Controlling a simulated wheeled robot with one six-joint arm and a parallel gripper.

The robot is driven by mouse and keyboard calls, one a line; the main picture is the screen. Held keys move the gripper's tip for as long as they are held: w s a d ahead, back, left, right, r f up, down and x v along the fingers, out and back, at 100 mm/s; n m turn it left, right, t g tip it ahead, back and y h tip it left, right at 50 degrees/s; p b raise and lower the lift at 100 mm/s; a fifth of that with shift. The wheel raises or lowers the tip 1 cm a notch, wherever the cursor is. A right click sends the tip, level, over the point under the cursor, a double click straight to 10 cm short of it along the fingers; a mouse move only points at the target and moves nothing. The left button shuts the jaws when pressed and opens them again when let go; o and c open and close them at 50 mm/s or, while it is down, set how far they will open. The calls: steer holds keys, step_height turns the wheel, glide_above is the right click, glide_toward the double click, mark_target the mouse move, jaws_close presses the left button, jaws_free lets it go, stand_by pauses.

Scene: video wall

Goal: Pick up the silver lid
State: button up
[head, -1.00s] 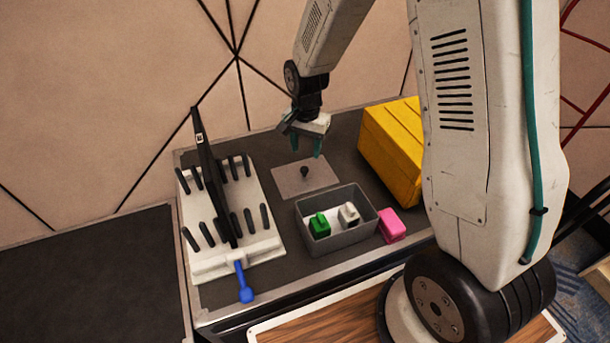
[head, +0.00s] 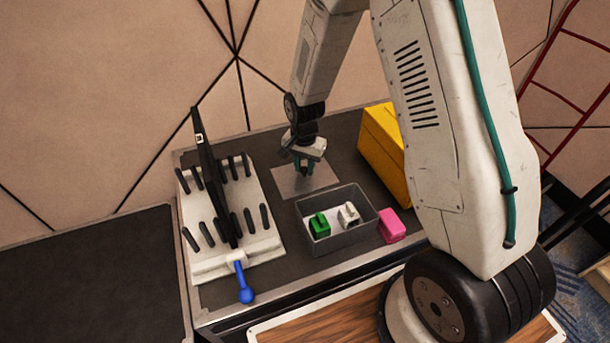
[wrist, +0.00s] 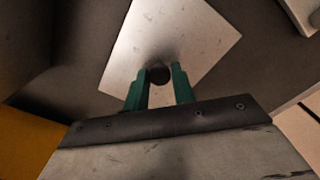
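The silver lid (head: 318,181) is a thin, flat rectangular plate lying on the dark worktop behind the grey bin. Its round black knob (wrist: 159,74) stands in the middle of it in the wrist view. My gripper (head: 305,170) has come down over the lid with its teal fingers pointing downward. In the wrist view my gripper (wrist: 161,80) is open, with one finger on each side of the knob. Small gaps appear between the fingers and the knob. In the head view the fingers hide the knob.
A grey bin (head: 335,243) with a green block (head: 320,226) and a white piece (head: 348,214) stands in front of the lid. A pink block (head: 391,224) and yellow case (head: 384,145) are at right. A white pegged rack (head: 262,244) with a blue-handled lever (head: 244,283) stands left.

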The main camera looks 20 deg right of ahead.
jaws_close()
